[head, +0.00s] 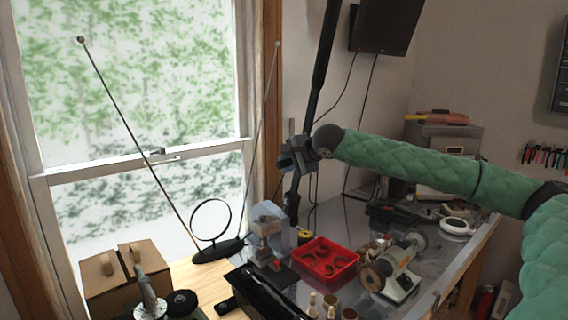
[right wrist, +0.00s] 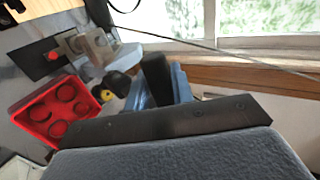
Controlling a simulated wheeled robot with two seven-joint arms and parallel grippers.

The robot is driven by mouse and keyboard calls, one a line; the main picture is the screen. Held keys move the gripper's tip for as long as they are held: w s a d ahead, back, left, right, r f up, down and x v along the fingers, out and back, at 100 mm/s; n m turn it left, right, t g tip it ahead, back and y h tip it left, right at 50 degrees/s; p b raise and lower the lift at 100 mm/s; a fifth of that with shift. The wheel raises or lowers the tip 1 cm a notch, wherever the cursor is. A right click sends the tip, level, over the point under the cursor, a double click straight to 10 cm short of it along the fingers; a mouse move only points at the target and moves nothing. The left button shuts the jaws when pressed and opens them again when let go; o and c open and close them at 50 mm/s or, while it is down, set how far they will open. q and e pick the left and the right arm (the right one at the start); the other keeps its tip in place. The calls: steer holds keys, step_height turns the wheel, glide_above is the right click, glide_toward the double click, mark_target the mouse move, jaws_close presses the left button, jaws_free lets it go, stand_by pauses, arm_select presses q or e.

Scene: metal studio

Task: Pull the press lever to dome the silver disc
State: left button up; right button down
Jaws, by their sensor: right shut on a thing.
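The press (head: 266,218), a small blue-grey and metal stand, is on the bench near the window; its pale body also shows in the right wrist view (right wrist: 92,48). My right gripper (head: 298,165) is above and just right of it, shut on a dark bar that I take for the press lever (head: 292,203). In the right wrist view a black block (right wrist: 155,78) shows at the jaws, against blue parts. The grip itself is partly hidden. I cannot make out the silver disc. My left gripper is not in view.
A red tray (head: 318,275) with dark curved pieces stands right of the press.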

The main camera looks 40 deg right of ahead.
steer(key=shift+f, duration=0.3)
